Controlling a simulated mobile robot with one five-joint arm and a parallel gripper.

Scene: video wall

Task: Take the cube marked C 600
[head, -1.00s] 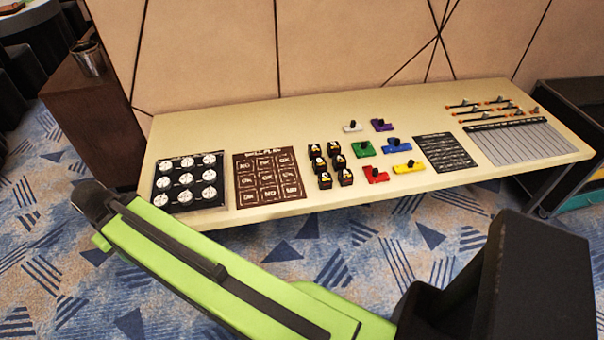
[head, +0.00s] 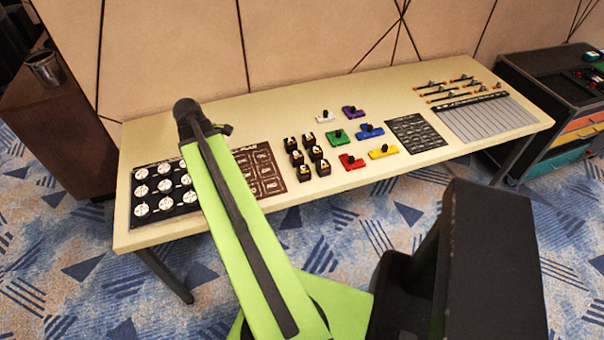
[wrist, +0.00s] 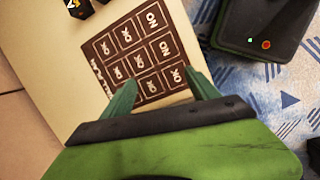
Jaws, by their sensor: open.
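Several small black cubes with yellow and white markings (head: 307,157) stand in two columns on the cream table (head: 230,112); their lettering is too small to read, so I cannot tell which is C 600. Parts of two black cubes show at the top left edge of the wrist view (wrist: 79,7), with the markings cut off. My gripper (wrist: 162,82) is open and empty in the wrist view, its green fingers apart over the brown OK/NO board. In the head view I cannot make out my gripper; my green arm reaches over the table left of the cubes.
The brown board (head: 264,170) lies left of the cubes, a dial panel (head: 161,191) farther left. Coloured knobbed pieces (head: 352,162), a dark chart (head: 417,133) and a striped sheet (head: 487,119) lie to the right. The table's back strip is clear.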

